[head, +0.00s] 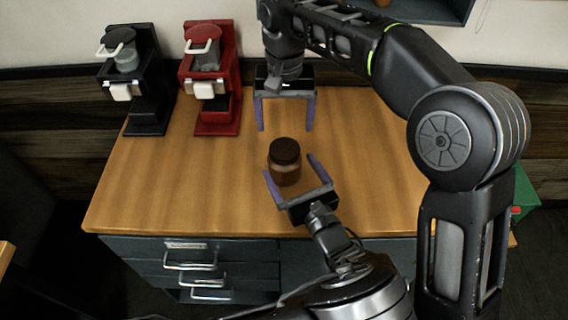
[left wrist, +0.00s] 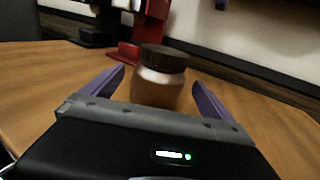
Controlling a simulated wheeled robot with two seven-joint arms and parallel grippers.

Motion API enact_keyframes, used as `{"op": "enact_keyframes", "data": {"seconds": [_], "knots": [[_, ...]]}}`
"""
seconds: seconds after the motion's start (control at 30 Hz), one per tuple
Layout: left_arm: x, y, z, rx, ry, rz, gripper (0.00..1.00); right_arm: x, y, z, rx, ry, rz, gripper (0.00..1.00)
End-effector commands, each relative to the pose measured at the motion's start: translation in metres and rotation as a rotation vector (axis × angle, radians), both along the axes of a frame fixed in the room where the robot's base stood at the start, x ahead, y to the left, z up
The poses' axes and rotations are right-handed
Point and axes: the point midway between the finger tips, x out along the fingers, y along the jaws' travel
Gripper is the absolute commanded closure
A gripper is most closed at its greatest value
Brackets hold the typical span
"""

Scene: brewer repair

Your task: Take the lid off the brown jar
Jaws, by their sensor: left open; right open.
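The brown jar (head: 284,170) stands upright on the wooden counter, with its dark brown lid (head: 285,150) on top. In the left wrist view the jar body (left wrist: 158,88) sits between the spread fingers, with the lid (left wrist: 164,58) above them. My left gripper (head: 290,164) is open, with a finger on either side of the jar and no visible grip on it. My right gripper (head: 286,130) is open and empty, pointing down behind and above the jar in the head view.
A black coffee brewer (head: 146,90) and a red coffee brewer (head: 216,110) stand at the back left of the counter (head: 160,190). Drawers with handles (head: 190,262) are below its front edge. The counter left of the jar is clear.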

Motion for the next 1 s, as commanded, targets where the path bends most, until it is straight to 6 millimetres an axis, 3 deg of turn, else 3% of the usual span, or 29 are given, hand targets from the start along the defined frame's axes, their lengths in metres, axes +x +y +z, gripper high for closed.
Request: {"op": "enact_keyframes", "data": {"seconds": [0.5, 0.87, 1.0], "knots": [[0.060, 0.028, 0.000, 0.000, 0.001, 0.001, 0.02, 0.000, 0.000, 0.000, 0.001, 0.000, -0.001, 0.16], [0.065, 0.030, 0.000, 0.000, 0.000, 0.000, 0.02, 0.000, 0.000, 0.000, 0.001, 0.000, -0.001, 0.16], [0.065, 0.030, 0.000, 0.000, 0.001, 0.000, 0.13, 0.000, 0.000, 0.000, 0.001, 0.000, -0.001, 0.16]]}}
